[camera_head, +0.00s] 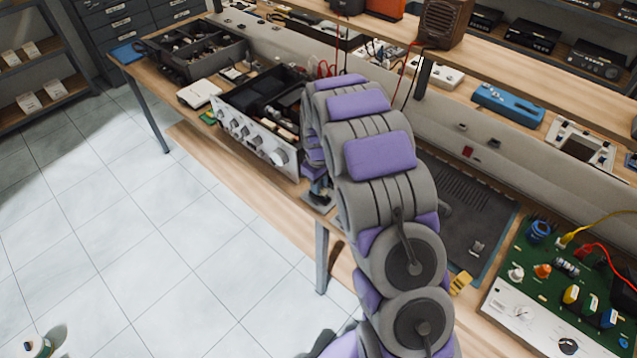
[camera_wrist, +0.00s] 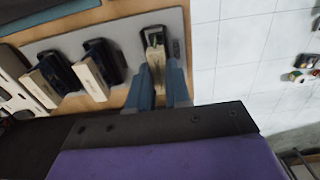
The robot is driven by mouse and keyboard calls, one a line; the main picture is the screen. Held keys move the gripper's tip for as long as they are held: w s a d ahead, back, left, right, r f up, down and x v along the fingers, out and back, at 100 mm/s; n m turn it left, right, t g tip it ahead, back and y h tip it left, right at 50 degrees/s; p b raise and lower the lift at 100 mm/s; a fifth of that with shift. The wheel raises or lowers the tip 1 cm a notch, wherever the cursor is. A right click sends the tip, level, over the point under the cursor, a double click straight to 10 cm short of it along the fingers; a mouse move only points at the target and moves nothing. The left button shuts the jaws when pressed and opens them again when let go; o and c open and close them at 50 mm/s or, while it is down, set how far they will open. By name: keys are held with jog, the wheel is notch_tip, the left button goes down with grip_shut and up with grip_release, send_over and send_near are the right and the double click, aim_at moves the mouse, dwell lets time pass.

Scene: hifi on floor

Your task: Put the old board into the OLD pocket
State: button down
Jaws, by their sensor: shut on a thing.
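In the wrist view, my gripper (camera_wrist: 160,74) has its two blue-grey fingers closed on a narrow cream and greenish board (camera_wrist: 155,54), seen nearly edge-on. The board's far end is at a dark-framed pocket (camera_wrist: 152,32) near the right end of a grey holder (camera_wrist: 119,28). I cannot tell how deep the board sits in it. Small marking beside this pocket is unreadable. Two other dark pockets with cream-coloured fronts (camera_wrist: 90,80) are to the left. In the head view, my arm hides most of the gripper and the board.
The open hi-fi (camera_head: 249,137), with a silver knobbed front, stands on the wooden bench left of my arm. A dark mat (camera_head: 462,200) and a green circuit panel (camera_head: 545,262) lie to the right. A yellow object (camera_head: 461,283) is close to my arm. The tiled floor (camera_head: 150,250) is mostly clear.

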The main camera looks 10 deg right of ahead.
jog(key=c, duration=1)
grip_release()
jog(key=shift+r, duration=0.1)
jog(key=shift+r+p, duration=1.7)
jog(key=shift+r, duration=6.85)
